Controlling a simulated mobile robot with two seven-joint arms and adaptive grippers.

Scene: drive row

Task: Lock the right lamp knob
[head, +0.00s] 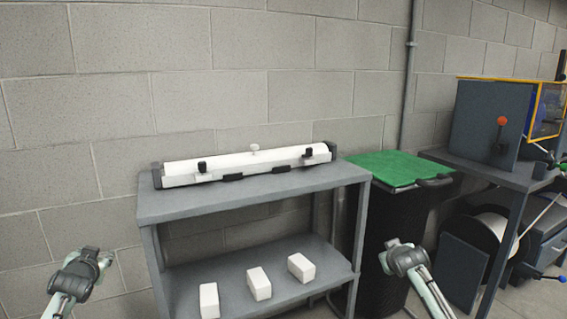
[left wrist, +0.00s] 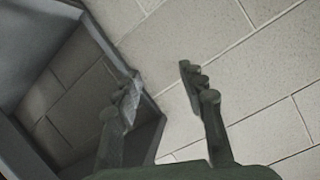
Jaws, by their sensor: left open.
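A long white lamp (head: 245,163) with dark end caps lies on the top shelf of a grey rack against the wall. Its right black knob (head: 308,153) and left black knob (head: 202,167) stand on the front side. A small white knob (head: 254,148) is at the middle of the back. My left gripper (head: 96,262) is low at the left of the rack, well apart from the lamp. In the left wrist view its two fingers (left wrist: 160,85) are spread and empty. My right gripper (head: 398,250) is in front of the black bin, apart from the lamp; its fingers are too small to judge.
The grey rack (head: 215,207) holds several white blocks, such as this one (head: 258,283), on its lower shelf. A black bin with a green lid (head: 385,168) stands right of it. A blue machine (head: 485,115) on a table is further right. The air above the lamp is clear.

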